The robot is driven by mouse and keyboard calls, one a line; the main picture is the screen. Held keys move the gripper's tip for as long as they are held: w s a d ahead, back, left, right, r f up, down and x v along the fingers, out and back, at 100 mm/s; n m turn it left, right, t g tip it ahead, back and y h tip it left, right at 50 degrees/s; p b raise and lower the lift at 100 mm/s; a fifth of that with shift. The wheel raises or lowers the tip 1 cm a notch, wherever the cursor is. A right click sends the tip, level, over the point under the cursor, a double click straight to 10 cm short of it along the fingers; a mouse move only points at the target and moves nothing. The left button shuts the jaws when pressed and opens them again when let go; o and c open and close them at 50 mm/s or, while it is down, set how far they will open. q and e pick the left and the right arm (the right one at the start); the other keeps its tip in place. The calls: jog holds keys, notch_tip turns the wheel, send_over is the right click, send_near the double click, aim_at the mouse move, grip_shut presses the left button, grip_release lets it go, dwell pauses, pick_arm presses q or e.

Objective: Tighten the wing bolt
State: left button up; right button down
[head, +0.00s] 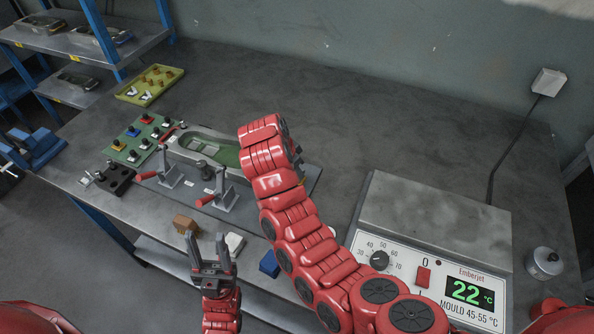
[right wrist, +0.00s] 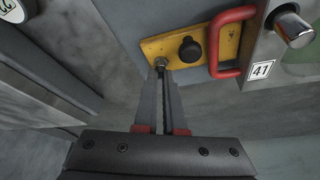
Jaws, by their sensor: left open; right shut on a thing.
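In the right wrist view a small metal wing bolt (right wrist: 160,64) sits at the lower left end of a yellow plate (right wrist: 165,45). My right gripper (right wrist: 161,76) is shut on it, with its two fingers close together; its wings are mostly hidden by the fingertips. In the head view my right arm covers the right end of the sole mould (head: 190,158), so the bolt and right fingertips are hidden there. My left gripper (head: 206,243) is open and empty, in front of the bench edge near a brown block (head: 185,224).
A black knob (right wrist: 191,50) and a red handle (right wrist: 232,42) are close beside the bolt. Two red-handled clamps (head: 168,171) stand before the mould. A heater controller (head: 430,230) reading 22 °C is at right.

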jog(key=c, duration=1)
grip_release()
jog(key=p+v, duration=1.1)
jog(key=v, duration=0.6)
jog(key=shift+s+r, duration=0.15)
jog(key=shift+s, duration=0.05)
